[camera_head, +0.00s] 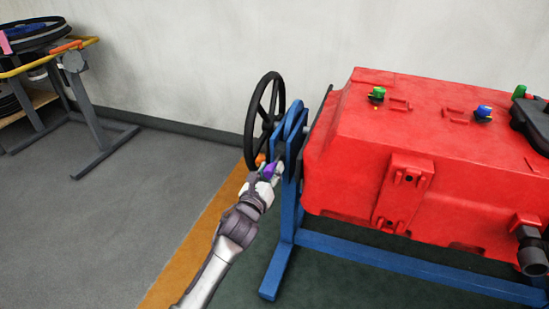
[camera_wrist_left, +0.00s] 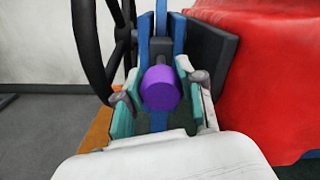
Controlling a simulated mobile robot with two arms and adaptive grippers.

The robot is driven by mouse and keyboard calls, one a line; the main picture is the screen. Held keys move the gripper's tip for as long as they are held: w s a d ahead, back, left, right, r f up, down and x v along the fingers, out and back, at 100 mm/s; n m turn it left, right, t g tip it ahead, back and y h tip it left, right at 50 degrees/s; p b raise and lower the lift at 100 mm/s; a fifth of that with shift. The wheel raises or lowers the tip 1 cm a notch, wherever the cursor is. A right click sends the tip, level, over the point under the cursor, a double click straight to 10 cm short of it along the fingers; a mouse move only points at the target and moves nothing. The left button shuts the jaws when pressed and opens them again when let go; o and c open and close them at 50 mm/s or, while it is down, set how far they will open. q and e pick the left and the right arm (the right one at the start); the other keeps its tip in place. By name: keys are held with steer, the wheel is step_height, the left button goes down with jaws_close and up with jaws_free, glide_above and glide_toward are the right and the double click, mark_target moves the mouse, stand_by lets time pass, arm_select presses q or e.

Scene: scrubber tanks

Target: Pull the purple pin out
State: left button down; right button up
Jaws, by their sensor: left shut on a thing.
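The purple pin (camera_head: 268,170) is at the blue frame post beside the black handwheel in the head view. In the left wrist view its round purple head (camera_wrist_left: 161,88) faces the camera. My left gripper (camera_head: 265,176) reaches up to it. In the wrist view the left gripper's teal-padded fingers (camera_wrist_left: 160,96) stand on both sides of the purple head and are shut on it. The pin's shaft is hidden behind its head, so I cannot tell how deep it sits. My right gripper is in neither view.
The black handwheel (camera_head: 250,120) stands close to the left gripper. The blue frame (camera_head: 287,215) carries a red tank (camera_head: 445,175) with green and blue knobs. A rack (camera_head: 88,110) stands by the wall at the left. The grey floor (camera_head: 110,220) left of the arm is clear.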

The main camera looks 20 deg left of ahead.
arm_select(q)
steer(key=shift+s+f, duration=0.1)
steer(key=shift+f, duration=0.05)
steer(key=c, duration=1.1)
jaws_free()
steer(key=o, duration=0.4)
steer(key=shift+s, duration=0.15)
steer(key=s, duration=1.2)
steer(key=shift+a, duration=0.25)
